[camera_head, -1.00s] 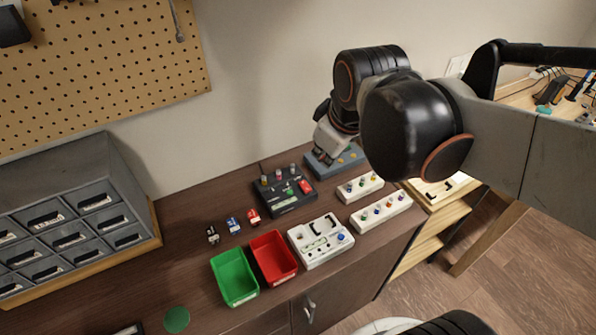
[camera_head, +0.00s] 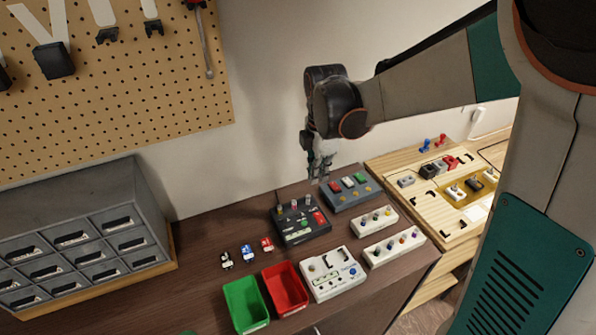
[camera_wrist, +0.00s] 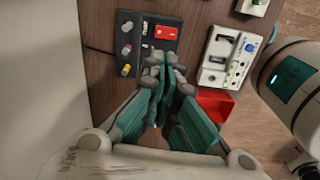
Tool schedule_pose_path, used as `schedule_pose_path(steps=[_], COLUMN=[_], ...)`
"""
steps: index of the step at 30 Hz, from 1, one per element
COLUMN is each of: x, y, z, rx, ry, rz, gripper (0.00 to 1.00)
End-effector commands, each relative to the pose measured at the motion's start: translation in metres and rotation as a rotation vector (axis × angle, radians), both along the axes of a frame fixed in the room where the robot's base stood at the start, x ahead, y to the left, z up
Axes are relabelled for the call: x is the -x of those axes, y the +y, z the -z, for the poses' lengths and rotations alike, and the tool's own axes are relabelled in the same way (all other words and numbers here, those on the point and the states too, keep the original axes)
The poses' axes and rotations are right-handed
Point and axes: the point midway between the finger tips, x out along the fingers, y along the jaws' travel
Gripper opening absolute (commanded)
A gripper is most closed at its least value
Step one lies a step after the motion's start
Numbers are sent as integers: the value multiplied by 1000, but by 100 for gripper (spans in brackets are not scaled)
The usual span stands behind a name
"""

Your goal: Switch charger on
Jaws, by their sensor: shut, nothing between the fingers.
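The likely charger is a black box (camera_head: 302,222) in the middle of the dark bench, with a red rocker switch (camera_head: 319,217) at its right side and several upright knobs or cells at its back. In the wrist view the black box (camera_wrist: 133,50) lies beyond my fingers, with the red switch (camera_wrist: 166,33) at its upper right. I cannot tell which way the switch is set. My gripper (camera_head: 320,173) is above the bench near the back, apart from the box. In the wrist view my gripper (camera_wrist: 163,62) has its fingertips together and empty.
A blue-grey box (camera_head: 348,194) with coloured switches stands right of the black box. White panels (camera_head: 334,282) lie in front and to the right. A green bin (camera_head: 245,304) and a red bin (camera_head: 285,289) stand at the front. Grey drawers (camera_head: 80,235) stand left.

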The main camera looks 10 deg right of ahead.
Motion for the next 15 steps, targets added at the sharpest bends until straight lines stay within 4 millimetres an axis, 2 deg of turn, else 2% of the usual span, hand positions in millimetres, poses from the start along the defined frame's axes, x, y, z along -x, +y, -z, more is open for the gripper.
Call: schedule_pose_path(steps=[6,15], x=[-7,-7], y=[1,1], z=[9,10], rx=[2,2], ry=[28,30], rz=[-81,-86], gripper=[0,0])
